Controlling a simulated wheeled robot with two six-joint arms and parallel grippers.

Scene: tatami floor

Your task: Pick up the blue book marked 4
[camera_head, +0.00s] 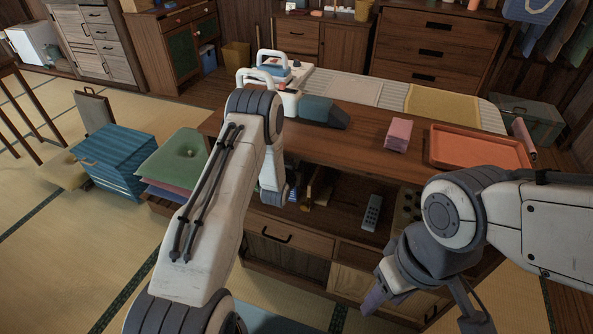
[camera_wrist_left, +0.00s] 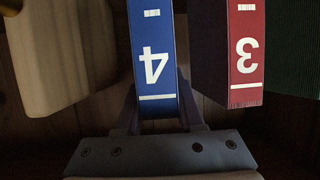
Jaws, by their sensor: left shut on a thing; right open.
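The blue book marked 4 (camera_wrist_left: 153,60) shows in the left wrist view, its white number upside down. My left gripper (camera_wrist_left: 158,106) is shut on the lower part of its spine, one finger on each side. In the head view my left forearm reaches to the open shelf under the wooden counter, and the left wrist (camera_head: 274,194) is at the shelf opening. The held book cannot be made out clearly there. My right gripper (camera_head: 425,308) is open and empty in front of the cabinet's right side.
A red book marked 3 (camera_wrist_left: 244,55) stands right of the blue book, with a dark green one beyond it. A pale block-like object (camera_wrist_left: 62,55) is on the left. A remote (camera_head: 371,212) lies in the shelf. An orange tray (camera_head: 432,158) is on the counter (camera_head: 360,160).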

